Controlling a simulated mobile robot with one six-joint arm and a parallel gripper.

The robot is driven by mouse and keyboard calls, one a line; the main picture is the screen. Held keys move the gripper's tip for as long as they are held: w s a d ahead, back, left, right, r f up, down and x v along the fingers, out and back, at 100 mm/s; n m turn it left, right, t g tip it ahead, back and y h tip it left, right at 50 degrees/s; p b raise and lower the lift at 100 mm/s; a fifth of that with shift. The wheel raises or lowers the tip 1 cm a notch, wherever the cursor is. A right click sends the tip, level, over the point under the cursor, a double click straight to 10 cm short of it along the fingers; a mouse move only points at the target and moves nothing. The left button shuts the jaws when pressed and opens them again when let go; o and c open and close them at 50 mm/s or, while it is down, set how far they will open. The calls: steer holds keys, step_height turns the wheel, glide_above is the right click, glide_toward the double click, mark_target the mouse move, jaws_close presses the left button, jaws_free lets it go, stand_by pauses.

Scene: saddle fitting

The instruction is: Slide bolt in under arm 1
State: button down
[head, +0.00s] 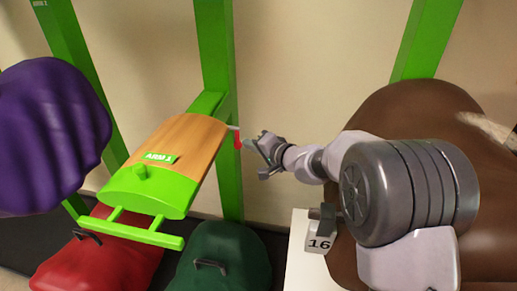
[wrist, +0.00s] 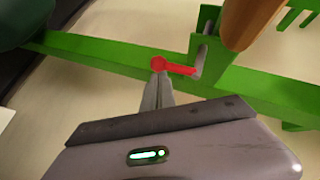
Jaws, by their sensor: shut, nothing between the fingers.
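Arm 1 (head: 180,143) is a wood-topped rack arm with a green front, labelled ARM 1, joined to a green upright. The bolt's red handle (head: 238,138) is at its rear right side, by the upright. In the wrist view the red handle (wrist: 180,68) has a rounded end and joins a grey rod (wrist: 201,50) that runs along the green bracket under the arm. My gripper (head: 256,143) is shut and empty, just right of the handle. In the wrist view its fingertips (wrist: 159,74) are at the handle's rounded end; I cannot tell whether they touch it.
A purple saddle (head: 50,135) is at left and a brown saddle (head: 440,115) at right, behind my arm. Red (head: 100,260) and green (head: 220,258) shapes stand below the rack arm. A white box marked 16 (head: 305,260) is below my gripper.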

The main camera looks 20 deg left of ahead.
mark_target(238, 143)
steer(key=shift+a, duration=0.25)
steer(key=shift+a+f, duration=0.1)
steer(key=a+b, duration=0.3)
steer(key=shift+s+a+f, duration=0.1)
steer(key=shift+s+f, duration=0.05)
steer(key=shift+s, duration=0.25)
steer(key=shift+r, duration=0.25)
